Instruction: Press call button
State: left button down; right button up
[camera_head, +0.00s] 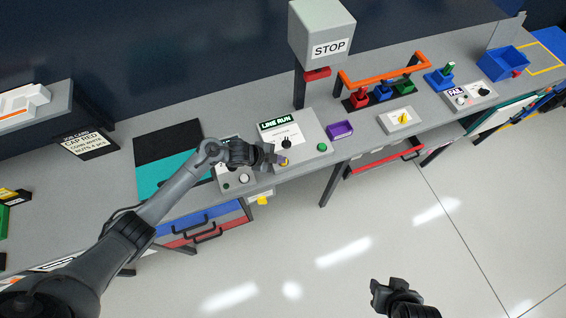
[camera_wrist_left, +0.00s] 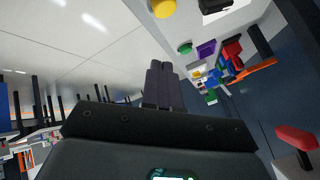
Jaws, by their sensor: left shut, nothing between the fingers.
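The grey LINE RUN panel (camera_head: 304,129) stands on the bench with a black knob (camera_head: 287,143) and a green button (camera_head: 322,147). A yellow button (camera_head: 285,162) is at its front left, partly hidden by my left gripper. No label reading "call" is legible. My left gripper (camera_head: 277,157) is shut and empty, right beside the yellow button; contact cannot be told. In the left wrist view its shut fingers (camera_wrist_left: 160,68) point toward the yellow button (camera_wrist_left: 163,8) and green button (camera_wrist_left: 185,48), with a gap in the picture. My right gripper (camera_head: 379,288) is over the floor, its jaws unclear.
A smaller panel (camera_head: 238,184) with buttons sits left of LINE RUN. A purple bin (camera_head: 340,131) stands to the right. The STOP box (camera_head: 322,32) hangs behind on a post. Drawers (camera_head: 208,225) are under the bench; the floor in front is clear.

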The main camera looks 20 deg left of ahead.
pick_arm(q)
jog(key=shift+t, duration=0.4)
jog(key=w+r, duration=0.3)
jog(key=r, duration=0.1)
jog(key=shift+w+a, duration=0.3)
jog(key=shift+w, duration=0.05)
pick_arm(e)
jog(key=shift+s+a+f, duration=0.1)
jog(key=shift+a+f, duration=0.05)
jog(key=shift+a, duration=0.15)
pick_arm(q)
jog(key=shift+f, duration=0.1)
pick_arm(e)
jog(key=shift+d, duration=0.2)
jog(key=shift+f, duration=0.1)
pick_arm(q)
notch_tip(320, 180, down, 7)
jog(key=b, duration=0.6)
jog(key=shift+r, duration=0.2)
jog(key=shift+f+b, duration=1)
jog(key=shift+f, duration=0.1)
pick_arm(e)
notch_tip(320, 180, down, 8)
jog(key=shift+r, duration=0.2)
jog(key=shift+a, duration=0.1)
